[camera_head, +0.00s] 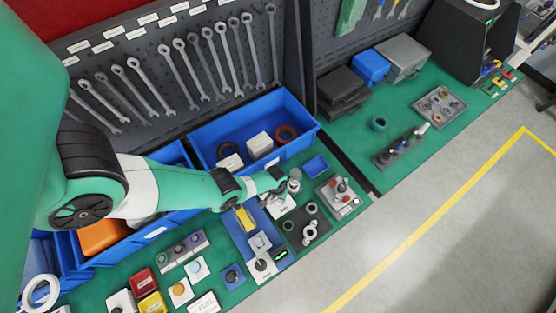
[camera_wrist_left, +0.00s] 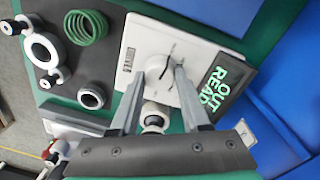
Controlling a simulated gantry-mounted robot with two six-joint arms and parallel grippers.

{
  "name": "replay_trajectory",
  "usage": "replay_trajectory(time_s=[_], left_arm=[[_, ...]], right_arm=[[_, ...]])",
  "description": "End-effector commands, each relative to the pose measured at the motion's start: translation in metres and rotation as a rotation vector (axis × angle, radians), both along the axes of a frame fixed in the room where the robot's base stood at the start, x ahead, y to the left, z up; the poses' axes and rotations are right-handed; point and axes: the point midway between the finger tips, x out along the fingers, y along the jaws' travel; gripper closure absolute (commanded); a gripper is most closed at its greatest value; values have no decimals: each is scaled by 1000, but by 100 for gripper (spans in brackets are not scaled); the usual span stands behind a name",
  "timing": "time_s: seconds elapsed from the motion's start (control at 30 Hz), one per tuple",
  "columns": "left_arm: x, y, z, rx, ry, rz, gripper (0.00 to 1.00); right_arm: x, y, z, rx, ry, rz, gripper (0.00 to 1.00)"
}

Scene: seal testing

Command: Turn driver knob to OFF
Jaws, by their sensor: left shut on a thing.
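The driver is a white box (camera_wrist_left: 185,45) with a round white knob (camera_wrist_left: 158,68) on its top, seen in the left wrist view. A dark slot or mark runs across the knob's face. My left gripper (camera_wrist_left: 165,78) has its two fingertips at either side of the knob and is shut on it. In the head view my left gripper (camera_head: 280,188) reaches down over a white unit (camera_head: 283,208), and it hides most of the knob there. The knob's setting cannot be read. My right gripper is in neither view.
A dark mat (camera_head: 293,237) with several rings and a green coil (camera_wrist_left: 86,27) lie close by. Blue bins (camera_head: 305,118) stand behind. A grey block with red-topped parts (camera_head: 340,196) stands to the right.

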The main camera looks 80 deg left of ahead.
Motion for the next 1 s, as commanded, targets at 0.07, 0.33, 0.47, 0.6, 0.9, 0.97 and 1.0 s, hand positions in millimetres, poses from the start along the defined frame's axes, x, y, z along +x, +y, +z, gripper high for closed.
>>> replay_trajectory(time_s=[0.07,0.33,0.47,0.6,0.9,0.97,1.0], left_arm=[[0,0,0,0,0,0,100],[0,0,0,1,-1,-46,100],[0,0,-1,0,0,-110,100],[0,0,-1,1,-1,-207,100],[1,0,-1,0,0,-447,100],[1,0,0,0,0,-491,100],[1,0,0,0,0,-519,100]], right_arm=[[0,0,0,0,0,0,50],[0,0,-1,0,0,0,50],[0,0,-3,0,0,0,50],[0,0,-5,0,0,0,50],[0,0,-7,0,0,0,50],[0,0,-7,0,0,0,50],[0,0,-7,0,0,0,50]])
